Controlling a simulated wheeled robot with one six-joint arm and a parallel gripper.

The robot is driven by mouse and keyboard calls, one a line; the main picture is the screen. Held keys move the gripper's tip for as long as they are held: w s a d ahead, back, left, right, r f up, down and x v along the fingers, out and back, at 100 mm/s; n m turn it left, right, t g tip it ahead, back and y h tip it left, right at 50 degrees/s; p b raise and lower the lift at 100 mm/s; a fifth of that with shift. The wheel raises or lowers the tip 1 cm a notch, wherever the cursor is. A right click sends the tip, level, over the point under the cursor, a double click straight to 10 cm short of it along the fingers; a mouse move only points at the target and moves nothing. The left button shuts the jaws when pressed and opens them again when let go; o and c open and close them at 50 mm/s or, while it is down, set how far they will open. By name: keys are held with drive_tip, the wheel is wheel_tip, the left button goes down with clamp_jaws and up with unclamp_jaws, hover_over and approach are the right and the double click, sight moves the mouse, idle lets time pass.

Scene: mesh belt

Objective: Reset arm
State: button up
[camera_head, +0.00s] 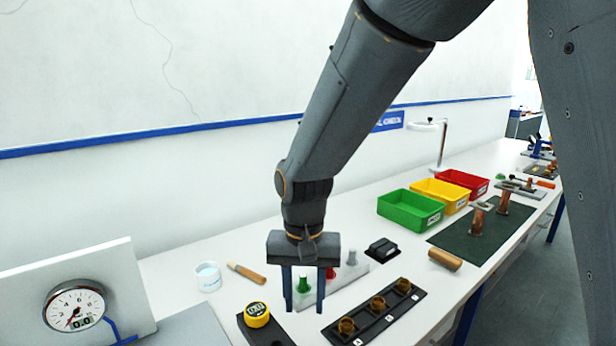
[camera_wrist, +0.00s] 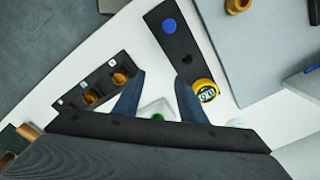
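My gripper (camera_head: 305,306) hangs from my arm above the white bench, fingers pointing down. It also shows in the wrist view (camera_wrist: 159,78), where its two fingers are spread apart with nothing held between them. In the head view it is in front of a pale rack (camera_head: 345,277) with green, red and grey pegs. The green peg (camera_head: 303,284) shows between the fingers, behind them. In the wrist view part of the rack and the green peg (camera_wrist: 157,117) show beyond the fingers. The arm is bent downward from the top of the head view.
A black strip (camera_head: 352,331) with three brass cups lies right of the gripper. A yellow round gauge (camera_head: 257,314) on a black plate is to the left. Green (camera_head: 402,218), yellow (camera_head: 436,201) and red (camera_head: 470,186) bins stand farther back. A dial panel (camera_head: 75,307) is far left.

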drive_tip(key=s+d+f+b, duration=0.2)
drive_tip(key=d+f, duration=0.1)
drive_tip(key=d, duration=0.7)
drive_tip(key=s+d+f+t+b, duration=0.1)
drive_tip(key=s+d+f+b, duration=0.1)
drive_tip(key=d, duration=0.8)
drive_tip(key=shift+s+d+f+n, duration=0.15)
drive_tip(key=shift+s+f+n, duration=0.3)
drive_tip(key=shift+f, duration=0.2)
